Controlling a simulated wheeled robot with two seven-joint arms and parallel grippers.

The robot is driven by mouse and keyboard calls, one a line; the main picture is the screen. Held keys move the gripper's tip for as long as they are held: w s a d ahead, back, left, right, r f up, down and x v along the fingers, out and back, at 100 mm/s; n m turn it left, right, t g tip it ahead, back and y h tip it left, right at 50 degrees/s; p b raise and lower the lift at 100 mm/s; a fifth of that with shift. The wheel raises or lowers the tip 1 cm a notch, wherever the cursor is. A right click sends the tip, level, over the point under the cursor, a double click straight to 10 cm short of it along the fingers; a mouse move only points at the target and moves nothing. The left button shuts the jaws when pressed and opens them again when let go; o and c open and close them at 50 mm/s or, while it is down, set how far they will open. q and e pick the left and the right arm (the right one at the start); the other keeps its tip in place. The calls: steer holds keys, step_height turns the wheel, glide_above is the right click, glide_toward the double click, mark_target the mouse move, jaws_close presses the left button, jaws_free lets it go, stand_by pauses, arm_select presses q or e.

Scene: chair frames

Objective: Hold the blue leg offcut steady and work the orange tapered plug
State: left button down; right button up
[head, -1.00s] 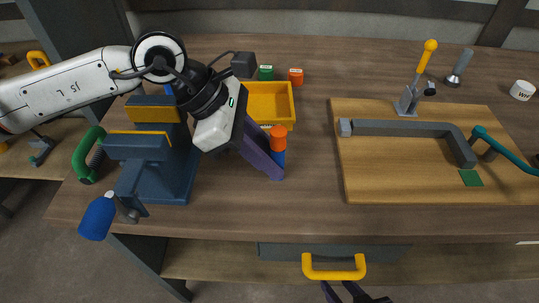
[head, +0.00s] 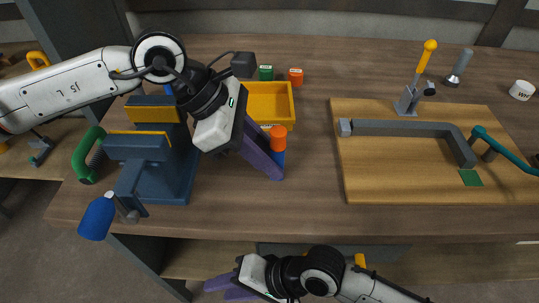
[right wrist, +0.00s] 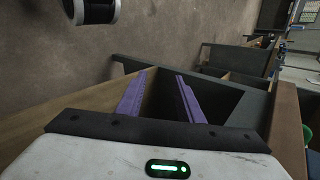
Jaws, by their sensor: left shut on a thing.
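The blue leg offcut (head: 278,158) stands upright near the middle of the bench, just in front of the yellow bin. The orange tapered plug (head: 278,138) sits on its top end; how deep it sits cannot be told. My left gripper (head: 274,172) reaches down from the upper left and is shut on the blue offcut, its purple fingers hiding part of it. My right gripper (head: 222,288) is low, in front of the bench's front edge, away from the offcut. The right wrist view shows its purple fingers (right wrist: 160,97) spread apart with nothing between them.
A yellow bin (head: 282,102) lies behind the offcut. A wooden board (head: 390,180) with a grey bent frame (head: 400,128) and clamps is at right. Bench between is clear.

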arm_select(q)
steer(key=shift+s+a+f, duration=0.1)
steer(key=shift+s+f, duration=0.05)
steer(key=shift+f, duration=0.2)
arm_select(e)
steer(key=s+a+r+n+g+h, duration=0.15)
steer(key=s+r+g+h, duration=0.25)
steer(key=r, duration=0.5)
steer(key=w+d+r+m+h, duration=0.2)
steer(key=d+r, duration=0.1)
steer(key=r, duration=0.5)
steer(key=w+d+r+m+h, duration=0.1)
steer(key=d+r+h, duration=0.25)
steer(key=r, duration=0.45)
step_height(320, 180, up, 14)
steer(key=m+t, duration=0.3)
steer(key=m, duration=0.8)
glide_above(278, 130)
steer(key=s, duration=0.1)
steer(key=shift+s+d+n+y, duration=0.1)
steer(key=shift+n+y, duration=0.15)
steer(key=shift+w+r+t, duration=0.15)
steer(key=shift+w+t, duration=0.25)
steer(key=shift+w, duration=0.05)
steer(key=shift+n, duration=0.3)
steer(key=shift+w+f, duration=0.1)
steer(key=shift+f, duration=4.25)
